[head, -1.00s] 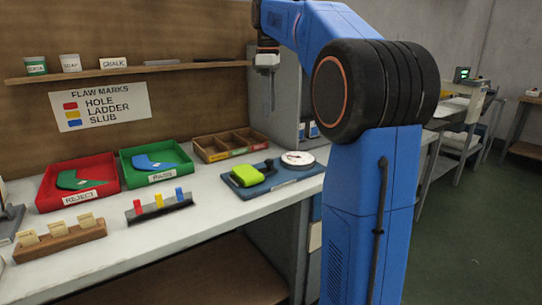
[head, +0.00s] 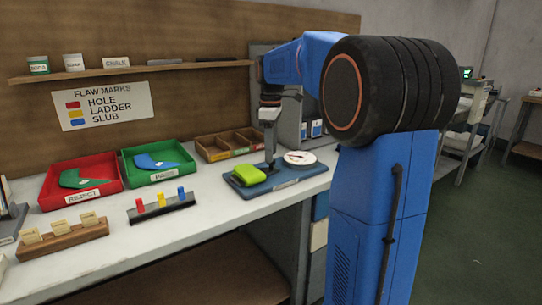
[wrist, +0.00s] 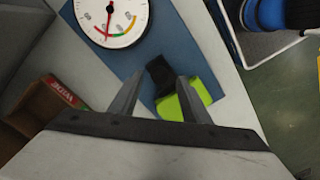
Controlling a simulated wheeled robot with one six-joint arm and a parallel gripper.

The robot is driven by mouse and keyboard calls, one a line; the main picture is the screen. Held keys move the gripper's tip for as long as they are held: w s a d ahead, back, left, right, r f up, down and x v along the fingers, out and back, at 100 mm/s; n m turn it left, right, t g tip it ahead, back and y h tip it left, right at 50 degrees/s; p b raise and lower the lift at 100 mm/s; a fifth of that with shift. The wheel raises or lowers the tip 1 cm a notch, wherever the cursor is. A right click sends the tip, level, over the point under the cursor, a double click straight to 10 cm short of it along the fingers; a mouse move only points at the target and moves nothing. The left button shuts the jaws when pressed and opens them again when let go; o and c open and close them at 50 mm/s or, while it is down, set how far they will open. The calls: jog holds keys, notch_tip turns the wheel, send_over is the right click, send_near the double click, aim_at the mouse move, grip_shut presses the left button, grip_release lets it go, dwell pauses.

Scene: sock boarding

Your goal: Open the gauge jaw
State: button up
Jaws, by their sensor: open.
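The gauge has a blue base plate (head: 285,184) with a white round dial (head: 300,158) at its right end. A bright green piece (head: 250,174) lies on its left part. In the wrist view, the dial (wrist: 110,15) is at the top and a black jaw piece (wrist: 160,72) sits against the green piece (wrist: 200,92). My gripper (head: 270,165) points down over the gauge, between the green piece and the dial. In the wrist view, my gripper's fingers (wrist: 160,80) are apart, with the black piece showing between their tips. I cannot tell whether they touch it.
A wooden divided tray (head: 222,158) stands just behind the gauge. Left of it are a green PASS tray (head: 165,178), a red REJECT tray (head: 85,198), a rack of coloured markers (head: 162,212) and a wooden card holder (head: 60,245).

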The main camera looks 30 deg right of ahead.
jog(key=shift+f, duration=1.05)
grip_shut()
jog(key=shift+d, duration=1.85)
grip_release()
jog(key=shift+r, duration=0.1)
notch_tip(320, 180, up, 17)
